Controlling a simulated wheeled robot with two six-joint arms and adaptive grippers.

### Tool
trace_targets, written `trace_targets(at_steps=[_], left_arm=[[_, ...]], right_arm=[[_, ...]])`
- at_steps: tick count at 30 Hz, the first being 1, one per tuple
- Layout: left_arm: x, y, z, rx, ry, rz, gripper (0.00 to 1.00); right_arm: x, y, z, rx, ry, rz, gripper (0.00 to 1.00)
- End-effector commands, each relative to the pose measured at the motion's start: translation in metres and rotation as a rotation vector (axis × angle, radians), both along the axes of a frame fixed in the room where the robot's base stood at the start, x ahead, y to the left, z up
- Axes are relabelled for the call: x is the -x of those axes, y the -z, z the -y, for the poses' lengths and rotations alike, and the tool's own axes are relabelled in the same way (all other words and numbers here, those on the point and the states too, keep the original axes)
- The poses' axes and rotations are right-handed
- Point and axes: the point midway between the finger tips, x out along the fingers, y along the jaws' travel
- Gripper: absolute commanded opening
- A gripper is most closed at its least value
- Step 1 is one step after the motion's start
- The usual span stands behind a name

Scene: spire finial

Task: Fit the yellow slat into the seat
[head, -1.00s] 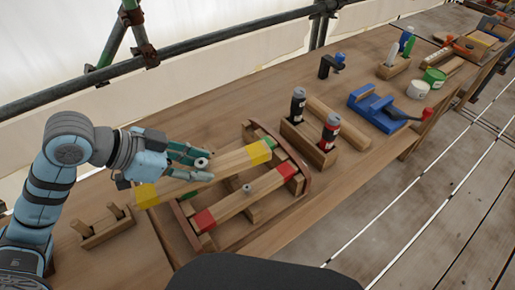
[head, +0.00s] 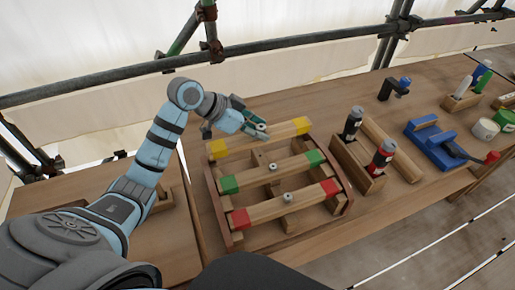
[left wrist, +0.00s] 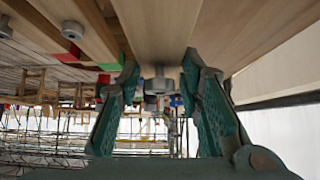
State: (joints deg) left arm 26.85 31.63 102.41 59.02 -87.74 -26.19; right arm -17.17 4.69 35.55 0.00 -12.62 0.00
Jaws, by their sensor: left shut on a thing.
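The yellow slat (head: 262,138) is a long wooden bar with yellow ends. In the head view it lies along the far side of the wooden frame (head: 340,178), roughly parallel to the green-ended slat (head: 272,171) and the red-ended slat (head: 287,205). My left gripper (head: 260,131) is at its middle, on the far side. My right gripper is not in view.
A wooden holder (head: 352,160) with a black can and a red-and-black can stands right of the frame. A blue clamp-like tool (head: 430,137) lies further right. A scaffold rail (head: 270,45) runs behind the bench. Bare bench shows behind the frame.

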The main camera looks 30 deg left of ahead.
Motion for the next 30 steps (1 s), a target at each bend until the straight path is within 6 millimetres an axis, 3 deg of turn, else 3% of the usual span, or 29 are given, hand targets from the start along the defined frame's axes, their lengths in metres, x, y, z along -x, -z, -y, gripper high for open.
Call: trace_targets(at_steps=[11, 20, 21, 24, 30], left_arm=[[0.000, 0.062, 0.000, 0.001, -0.001, 0.000, 0.00], [0.000, 0.064, 0.000, 0.000, 0.000, 0.002, 0.00], [0.000, 0.065, 0.000, 0.000, 0.000, 0.002, 0.38], [0.000, 0.064, 0.000, 0.000, 0.000, 0.002, 0.53], [0.000, 0.064, 0.000, 0.000, 0.000, 0.002, 0.53]], right_arm=[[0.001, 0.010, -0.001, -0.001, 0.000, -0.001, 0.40], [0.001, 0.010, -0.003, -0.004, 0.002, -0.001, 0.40], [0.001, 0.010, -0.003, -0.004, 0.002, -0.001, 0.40], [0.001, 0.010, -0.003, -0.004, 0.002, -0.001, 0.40], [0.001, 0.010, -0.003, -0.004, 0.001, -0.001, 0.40]])
